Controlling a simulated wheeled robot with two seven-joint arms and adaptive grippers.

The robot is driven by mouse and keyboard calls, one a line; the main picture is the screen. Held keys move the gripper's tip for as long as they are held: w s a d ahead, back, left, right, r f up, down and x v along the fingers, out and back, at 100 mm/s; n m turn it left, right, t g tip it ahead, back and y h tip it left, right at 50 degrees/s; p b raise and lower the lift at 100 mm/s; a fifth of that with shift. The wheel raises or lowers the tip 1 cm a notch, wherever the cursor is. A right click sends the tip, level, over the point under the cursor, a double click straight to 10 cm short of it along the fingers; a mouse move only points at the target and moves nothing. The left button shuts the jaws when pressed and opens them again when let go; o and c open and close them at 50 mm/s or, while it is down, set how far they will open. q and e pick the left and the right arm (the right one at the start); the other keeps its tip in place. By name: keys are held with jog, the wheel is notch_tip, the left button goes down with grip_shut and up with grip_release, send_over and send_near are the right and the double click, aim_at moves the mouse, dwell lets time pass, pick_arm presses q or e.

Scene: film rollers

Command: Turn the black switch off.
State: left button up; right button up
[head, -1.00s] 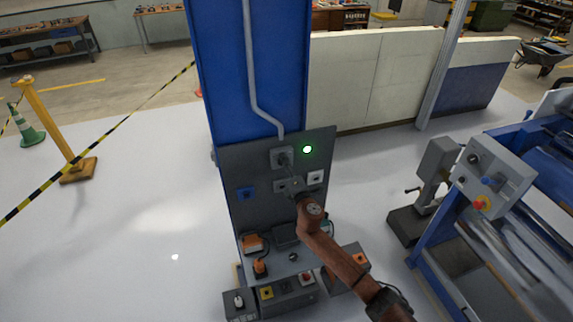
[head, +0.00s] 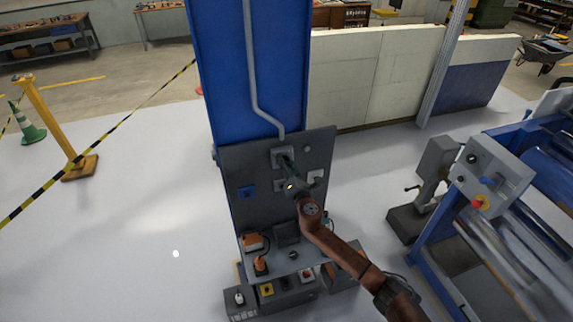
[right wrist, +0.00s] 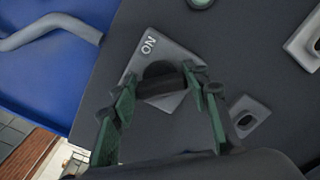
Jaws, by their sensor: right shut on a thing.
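The black switch (right wrist: 158,72) is a dark knob on a light grey plate (right wrist: 140,60) marked "ON", set in the dark panel. In the right wrist view my right gripper (right wrist: 160,85) has its green fingers on either side of the knob and is shut on it. In the head view my right gripper (head: 287,163) reaches to the grey plate (head: 277,154) below the conduit, hiding most of the switch. The round lamp (head: 307,149) right of the plate is unlit. My left gripper is not in view.
The dark panel (head: 232,170) stands against a blue column (head: 225,60). Other controls sit near my arm, including a blue one (head: 246,192) and a white one (head: 316,175). A roller machine (head: 500,180) stands at right.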

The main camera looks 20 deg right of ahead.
jog(key=shift+f, duration=0.1)
jog(key=o, duration=1.2)
jog(key=shift+c, duration=0.2)
jog(key=s, duration=1.2)
jog(key=shift+d, duration=0.2)
